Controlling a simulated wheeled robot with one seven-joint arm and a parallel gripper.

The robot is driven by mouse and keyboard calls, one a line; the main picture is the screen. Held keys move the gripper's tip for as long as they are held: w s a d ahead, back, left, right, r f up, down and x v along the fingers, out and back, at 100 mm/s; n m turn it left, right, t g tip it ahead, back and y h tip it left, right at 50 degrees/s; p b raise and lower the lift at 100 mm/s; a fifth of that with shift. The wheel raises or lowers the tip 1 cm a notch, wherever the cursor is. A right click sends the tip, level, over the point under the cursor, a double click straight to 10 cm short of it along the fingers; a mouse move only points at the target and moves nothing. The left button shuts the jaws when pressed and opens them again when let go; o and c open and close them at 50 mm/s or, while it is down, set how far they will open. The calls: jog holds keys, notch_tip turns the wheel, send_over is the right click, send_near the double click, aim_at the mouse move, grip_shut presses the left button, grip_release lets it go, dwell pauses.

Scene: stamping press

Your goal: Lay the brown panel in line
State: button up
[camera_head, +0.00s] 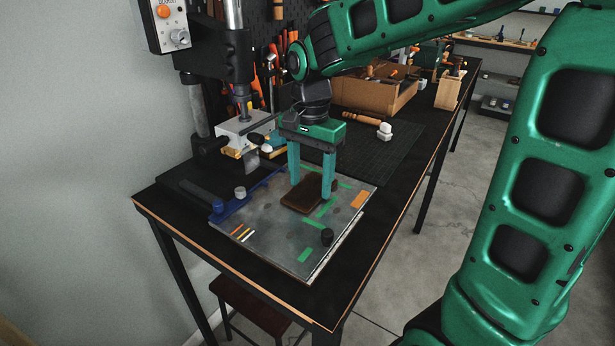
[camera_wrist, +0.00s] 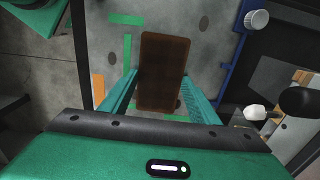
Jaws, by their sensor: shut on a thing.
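The brown panel (camera_head: 303,197) is a flat dark rectangle over the grey metal plate (camera_head: 270,240) on the bench. My gripper (camera_head: 311,188) reaches down from above with its teal fingers on two opposite sides of the panel, shut on it. In the wrist view the panel (camera_wrist: 163,65) lies lengthwise between the fingertips (camera_wrist: 160,76). Green tape marks (camera_wrist: 127,50) show on the plate beside the panel, apart from its left edge in that view. The panel is at or very near the plate; I cannot tell whether it touches. Its underside is hidden.
A blue rail (camera_head: 245,198) with a grey knob (camera_head: 240,192) runs along the plate's left edge. The press head (camera_head: 243,130) is behind left. An orange mark (camera_head: 360,199) lies right.

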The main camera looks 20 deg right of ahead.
jog(key=shift+f, duration=0.15)
jog(key=o, duration=1)
jog(key=shift+c, duration=0.9)
jog(key=shift+r, duration=3.55)
